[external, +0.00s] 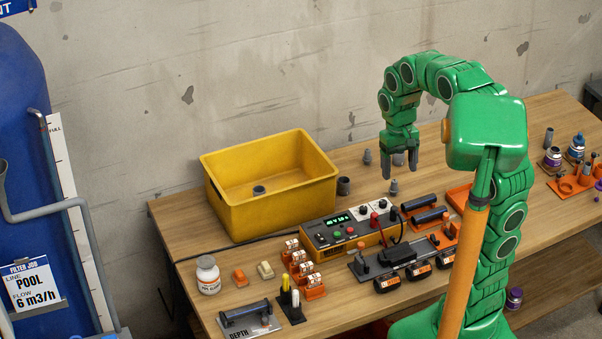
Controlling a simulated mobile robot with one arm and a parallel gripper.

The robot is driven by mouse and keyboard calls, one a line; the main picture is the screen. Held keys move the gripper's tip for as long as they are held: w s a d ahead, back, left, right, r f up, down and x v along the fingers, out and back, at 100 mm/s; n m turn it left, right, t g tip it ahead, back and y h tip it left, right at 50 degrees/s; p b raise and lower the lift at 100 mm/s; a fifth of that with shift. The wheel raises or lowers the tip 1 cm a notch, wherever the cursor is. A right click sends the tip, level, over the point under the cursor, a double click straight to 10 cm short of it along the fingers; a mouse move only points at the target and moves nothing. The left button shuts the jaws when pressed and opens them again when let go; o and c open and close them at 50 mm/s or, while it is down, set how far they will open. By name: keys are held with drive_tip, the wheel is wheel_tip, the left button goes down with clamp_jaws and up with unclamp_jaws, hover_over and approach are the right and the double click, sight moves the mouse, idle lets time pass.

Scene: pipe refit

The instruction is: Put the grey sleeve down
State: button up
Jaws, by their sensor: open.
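My green gripper (400,172) points down above the back middle of the wooden table, and its jaws are open. I see nothing between them. A small grey fitting (393,188) stands on the table just below the gripper, apart from it as far as I can tell. A dark grey sleeve-like cylinder (343,186) stands upright beside the yellow bin's right side. Another small grey ring-like piece (259,190) lies inside the yellow bin (270,215). A grey fitting (367,157) stands behind, left of the gripper. I cannot tell which piece is the grey sleeve.
A control box (340,232) with buttons and a green display stands in front of the gripper. Black cylinders (428,215) and an orange tray (460,197) are to its right. A white bottle (208,275) stands at the left front. Bare table (440,150) shows right of the gripper.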

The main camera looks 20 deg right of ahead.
drive_tip(key=s+d+f, duration=0.1)
drive_tip(key=s+f, duration=0.1)
drive_tip(key=s, duration=0.8)
drive_tip(key=s+d+f, duration=0.1)
drive_tip(key=s+f, duration=0.1)
drive_tip(key=s, duration=0.8)
drive_tip(key=shift+s+d, duration=0.3)
drive_tip(key=shift+d, duration=0.1)
drive_tip(key=shift+f, duration=0.1)
drive_tip(key=n+t+y, duration=0.1)
drive_tip(key=n+t, duration=0.1)
drive_tip(key=t, duration=0.4)
hover_over(344, 186)
drive_tip(key=s+d, duration=0.1)
drive_tip(key=d, duration=0.1)
wheel_tip(344, 186, down, 21)
drive_tip(key=shift+a+x, duration=0.15)
drive_tip(key=shift+x, duration=1.75)
drive_tip(key=shift+a+x, duration=0.15)
drive_tip(key=shift+x, duration=1.75)
